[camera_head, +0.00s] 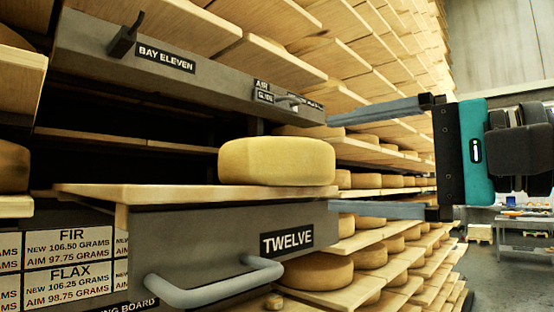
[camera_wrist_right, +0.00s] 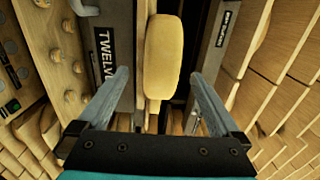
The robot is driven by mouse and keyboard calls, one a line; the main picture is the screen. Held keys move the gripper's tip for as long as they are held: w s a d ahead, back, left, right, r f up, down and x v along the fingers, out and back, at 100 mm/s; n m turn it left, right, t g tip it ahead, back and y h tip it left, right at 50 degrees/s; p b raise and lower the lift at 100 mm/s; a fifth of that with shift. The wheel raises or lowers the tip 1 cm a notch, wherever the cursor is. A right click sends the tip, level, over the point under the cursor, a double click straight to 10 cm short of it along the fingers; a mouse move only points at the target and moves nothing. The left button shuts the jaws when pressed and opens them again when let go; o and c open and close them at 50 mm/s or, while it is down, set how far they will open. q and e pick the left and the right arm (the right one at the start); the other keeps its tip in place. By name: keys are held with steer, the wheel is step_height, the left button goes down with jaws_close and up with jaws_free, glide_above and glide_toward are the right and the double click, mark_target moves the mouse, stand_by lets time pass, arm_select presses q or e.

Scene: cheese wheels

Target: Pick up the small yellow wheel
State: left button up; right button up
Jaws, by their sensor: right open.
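The small yellow wheel (camera_head: 277,160) lies flat on a wooden board (camera_head: 190,193) on the shelf labelled TWELVE. It also shows in the right wrist view (camera_wrist_right: 163,50), lined up with the gap between the fingers. My right gripper (camera_head: 330,163) comes in from the right, open and empty. One finger is above the wheel's height and one below, with the tips by its right edge. In the wrist view the fingers (camera_wrist_right: 158,76) stand either side of the wheel's near end, with visible gaps. I cannot tell whether the tips overlap the wheel in depth. My left gripper is not in view.
A grey handle (camera_head: 215,290) sticks out below the board. The BAY ELEVEN beam (camera_head: 215,72) with a dark hook runs above. Racks of boards with several other wheels (camera_head: 318,271) stand behind and below. Free floor (camera_head: 500,275) shows at the right.

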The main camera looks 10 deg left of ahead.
mark_target(321, 158)
steer(key=p+x, duration=0.1)
steer(key=x, duration=0.4)
steer(key=shift+d+r, duration=0.1)
steer(key=shift+r, duration=0.05)
steer(key=shift+d, duration=0.1)
jaws_close()
stand_by(0.5)
steer(key=shift+r, duration=0.2)
